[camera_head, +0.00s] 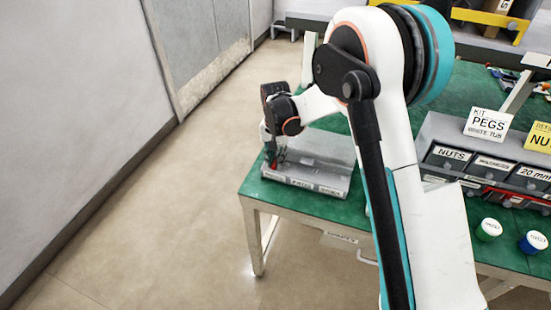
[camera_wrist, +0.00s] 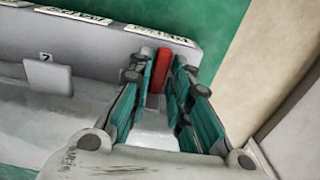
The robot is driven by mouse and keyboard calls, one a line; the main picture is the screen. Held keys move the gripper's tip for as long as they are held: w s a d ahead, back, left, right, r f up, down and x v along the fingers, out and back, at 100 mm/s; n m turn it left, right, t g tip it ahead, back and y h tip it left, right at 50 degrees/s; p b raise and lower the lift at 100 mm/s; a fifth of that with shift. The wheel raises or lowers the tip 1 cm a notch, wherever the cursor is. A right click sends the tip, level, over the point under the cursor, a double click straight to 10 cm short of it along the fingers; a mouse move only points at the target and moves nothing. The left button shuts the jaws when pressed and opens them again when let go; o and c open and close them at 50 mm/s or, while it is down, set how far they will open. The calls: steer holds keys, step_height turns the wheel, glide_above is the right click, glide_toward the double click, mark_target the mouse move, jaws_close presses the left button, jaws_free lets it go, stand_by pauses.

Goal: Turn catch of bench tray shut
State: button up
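The grey bench tray (camera_head: 331,183) sits on the left corner of the green bench. Its red catch (camera_head: 273,165) is at the tray's left end, partly hidden by my gripper (camera_head: 270,150). In the wrist view the red catch (camera_wrist: 160,70) stands as a narrow upright bar at the end of the grey wall. The green-padded fingers of my gripper (camera_wrist: 159,85) are on either side of it, close in. A gap shows between the fingers nearer the camera. Whether both pads touch the catch cannot be told.
The green bench (camera_head: 258,188) ends just left of the tray, with open floor (camera_head: 150,220) beyond. On the right stand labelled bins (camera_head: 450,157), a green-lidded jar (camera_head: 488,229) and a blue-lidded jar (camera_head: 533,242). My arm hides the bench's middle.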

steer(key=shift+r, duration=0.1)
step_height(320, 180, up, 12)
stand_by(0.7)
stand_by(0.3)
steer(key=s+d+r+n+t, duration=0.2)
steer(key=s+d+r+t, duration=0.2)
steer(key=s+d+r, duration=1)
steer(key=s+d+f+n+t, duration=0.1)
steer(key=s+d, duration=0.1)
steer(key=s, duration=0.6)
steer(key=s+d+f+t, duration=0.2)
steer(key=s+d, duration=0.1)
steer(key=s, duration=0.6)
steer(key=shift+d+n, duration=0.35)
steer(key=shift+n, duration=0.05)
steer(key=shift+s, duration=0.1)
